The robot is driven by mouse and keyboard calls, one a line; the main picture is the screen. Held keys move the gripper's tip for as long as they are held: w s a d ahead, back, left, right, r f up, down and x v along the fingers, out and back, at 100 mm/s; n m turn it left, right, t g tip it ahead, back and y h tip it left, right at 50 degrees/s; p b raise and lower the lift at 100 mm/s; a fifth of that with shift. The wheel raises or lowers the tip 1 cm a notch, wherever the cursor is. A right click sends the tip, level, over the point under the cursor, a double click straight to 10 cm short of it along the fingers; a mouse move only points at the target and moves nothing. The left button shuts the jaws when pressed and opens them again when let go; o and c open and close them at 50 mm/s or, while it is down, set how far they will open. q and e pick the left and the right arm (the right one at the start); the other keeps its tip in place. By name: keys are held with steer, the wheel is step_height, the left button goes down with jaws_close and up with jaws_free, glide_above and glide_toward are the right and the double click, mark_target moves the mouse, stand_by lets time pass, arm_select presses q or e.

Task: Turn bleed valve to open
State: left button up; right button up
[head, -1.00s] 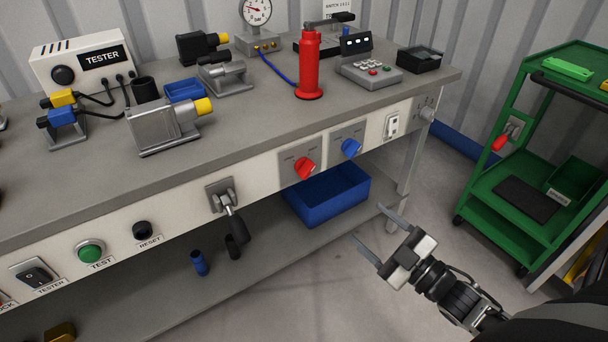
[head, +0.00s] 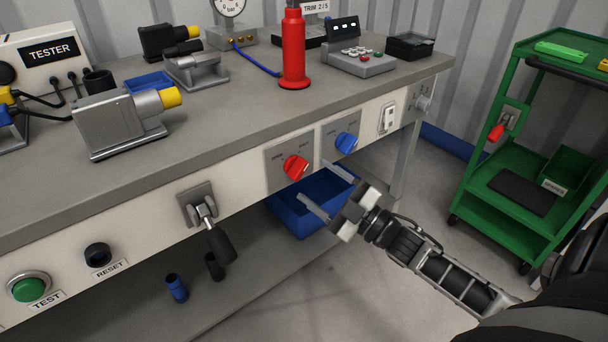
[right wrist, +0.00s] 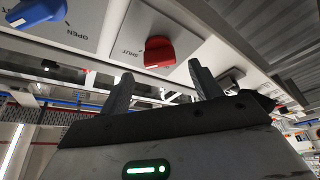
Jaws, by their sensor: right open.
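A red knob (head: 296,167) and a blue knob (head: 346,143) sit side by side on grey plates on the bench's front panel. I cannot read which is the bleed valve. In the right wrist view the word SHUT shows beside the red knob (right wrist: 160,50) and OPEN on the plate near the blue knob (right wrist: 35,12). My right gripper (head: 313,180) is open and empty, in front of the panel just below and right of the red knob. In the right wrist view the red knob shows beyond the gap between its fingers (right wrist: 160,85), apart from them. My left gripper is out of view.
A lever with a black handle (head: 218,240) juts from the panel at left. A blue bin (head: 300,222) stands on the lower shelf behind my right gripper. A white switch (head: 389,118) is right of the knobs. A green cart (head: 490,215) stands at right, with clear floor between.

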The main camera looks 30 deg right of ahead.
mark_target(303, 173)
steer(key=x, duration=0.3)
steer(key=shift+w+a, duration=0.1)
steer(key=shift+w, duration=0.25)
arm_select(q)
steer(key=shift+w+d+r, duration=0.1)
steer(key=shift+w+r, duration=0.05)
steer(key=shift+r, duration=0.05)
arm_select(e)
steer(key=shift+w+a+r, duration=0.15)
steer(key=shift+w, duration=0.15)
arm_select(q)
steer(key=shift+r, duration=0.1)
arm_select(e)
steer(key=shift+c, duration=0.3)
steer(key=c, duration=0.9)
